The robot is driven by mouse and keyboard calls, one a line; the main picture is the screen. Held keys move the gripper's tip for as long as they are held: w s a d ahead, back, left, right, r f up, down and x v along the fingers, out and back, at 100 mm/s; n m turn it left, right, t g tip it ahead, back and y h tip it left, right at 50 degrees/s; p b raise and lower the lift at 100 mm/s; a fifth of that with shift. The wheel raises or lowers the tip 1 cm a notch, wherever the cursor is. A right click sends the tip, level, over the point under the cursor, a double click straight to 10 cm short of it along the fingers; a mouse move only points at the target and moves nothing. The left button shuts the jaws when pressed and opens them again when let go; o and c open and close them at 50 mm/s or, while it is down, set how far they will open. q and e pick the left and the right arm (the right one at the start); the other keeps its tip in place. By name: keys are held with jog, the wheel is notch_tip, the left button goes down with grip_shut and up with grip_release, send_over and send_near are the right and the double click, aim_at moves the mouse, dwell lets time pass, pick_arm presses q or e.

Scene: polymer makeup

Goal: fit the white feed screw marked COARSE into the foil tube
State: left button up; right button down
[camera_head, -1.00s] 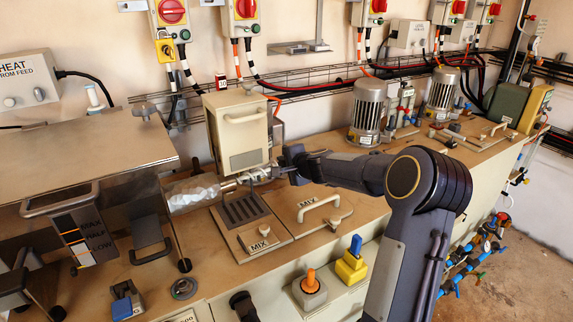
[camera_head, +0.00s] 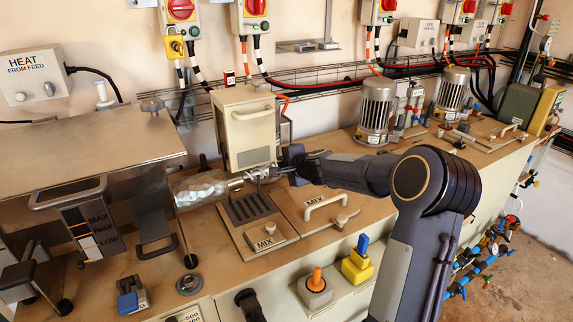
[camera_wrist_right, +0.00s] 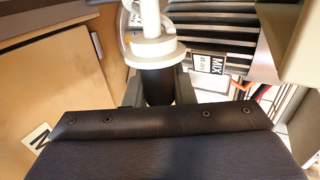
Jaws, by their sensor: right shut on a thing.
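My right gripper (camera_head: 280,166) is shut on the dark end of a white feed screw (camera_head: 247,175). In the right wrist view, the white shaft and disc of the feed screw (camera_wrist_right: 153,50) stand beyond the jaws, with the dark part between them. The silvery, crinkled foil tube (camera_head: 200,189) lies level to the left. The screw's left end meets the tube's right end; how far it is inside, I cannot tell. No COARSE marking is legible. My left gripper is not in view.
A cream box (camera_head: 245,127) stands close behind the screw. A metal hopper (camera_head: 90,150) stands at left. A yellow block with a blue knob (camera_head: 356,265) sits at the front.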

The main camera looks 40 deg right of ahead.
jog(key=shift+w+a, duration=0.1)
jog(key=shift+a, duration=1.4)
jog(key=shift+w+a, duration=0.1)
jog(key=shift+a, duration=0.4)
jog(key=shift+d, duration=0.15)
jog(key=s+d, duration=0.1)
jog(key=d, duration=0.7)
jog(key=shift+d, duration=0.3)
dwell(0.8)
jog(key=shift+b, duration=0.7)
dwell(1.2)
